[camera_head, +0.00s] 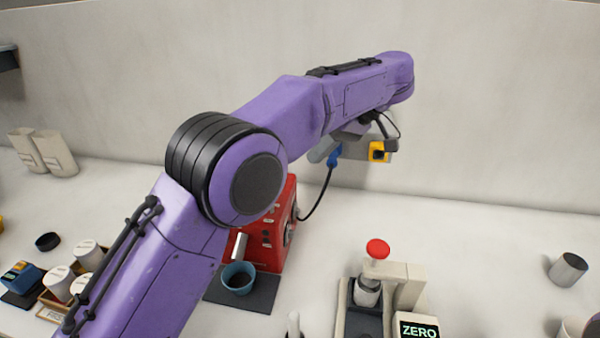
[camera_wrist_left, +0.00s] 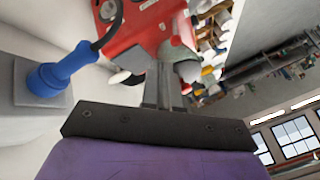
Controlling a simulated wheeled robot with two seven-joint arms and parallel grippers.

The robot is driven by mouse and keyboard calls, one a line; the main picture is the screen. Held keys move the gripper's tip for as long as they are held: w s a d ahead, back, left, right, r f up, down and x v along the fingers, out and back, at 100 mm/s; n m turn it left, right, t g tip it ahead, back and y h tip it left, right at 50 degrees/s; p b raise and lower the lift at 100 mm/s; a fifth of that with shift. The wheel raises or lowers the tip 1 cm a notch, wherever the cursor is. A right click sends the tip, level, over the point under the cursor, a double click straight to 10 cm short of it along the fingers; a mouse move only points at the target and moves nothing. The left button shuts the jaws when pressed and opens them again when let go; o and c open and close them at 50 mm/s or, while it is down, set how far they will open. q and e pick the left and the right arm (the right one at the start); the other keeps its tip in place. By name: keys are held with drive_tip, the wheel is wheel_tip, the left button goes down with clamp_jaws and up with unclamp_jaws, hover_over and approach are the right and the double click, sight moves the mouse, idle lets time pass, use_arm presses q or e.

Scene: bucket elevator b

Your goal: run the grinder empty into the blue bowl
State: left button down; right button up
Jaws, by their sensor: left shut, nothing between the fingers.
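The red grinder (camera_head: 268,235) stands on the counter, partly hidden behind my purple left arm. The blue bowl (camera_head: 238,278) sits on a dark mat at its front, under the silver spout; its inside looks dark. A cord runs from the grinder up to a blue plug (camera_head: 334,157) at the grey wall strip, beside a yellow switch block (camera_head: 378,151). In the left wrist view the plug (camera_wrist_left: 50,78) sits against a grey box. My left gripper (camera_wrist_left: 165,92) is shut and empty, its fingers in front of the red grinder (camera_wrist_left: 145,25). My right gripper is out of view.
A beige press with a red knob (camera_head: 377,249) and a ZERO display (camera_head: 419,330) stands right of the grinder. White canisters (camera_head: 88,255) and a blue box (camera_head: 22,277) are at left. A grey cup (camera_head: 567,269) stands at right. The counter between press and cup is clear.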

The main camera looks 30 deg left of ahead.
use_arm(q)
drive_tip(key=b+x, duration=0.5)
drive_tip(key=x, duration=0.5)
drive_tip(key=shift+s+r, duration=0.15)
drive_tip(key=shift+s, duration=0.15)
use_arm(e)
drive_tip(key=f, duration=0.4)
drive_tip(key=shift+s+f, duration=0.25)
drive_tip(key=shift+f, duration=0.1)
use_arm(q)
drive_tip(key=shift+a, duration=0.1)
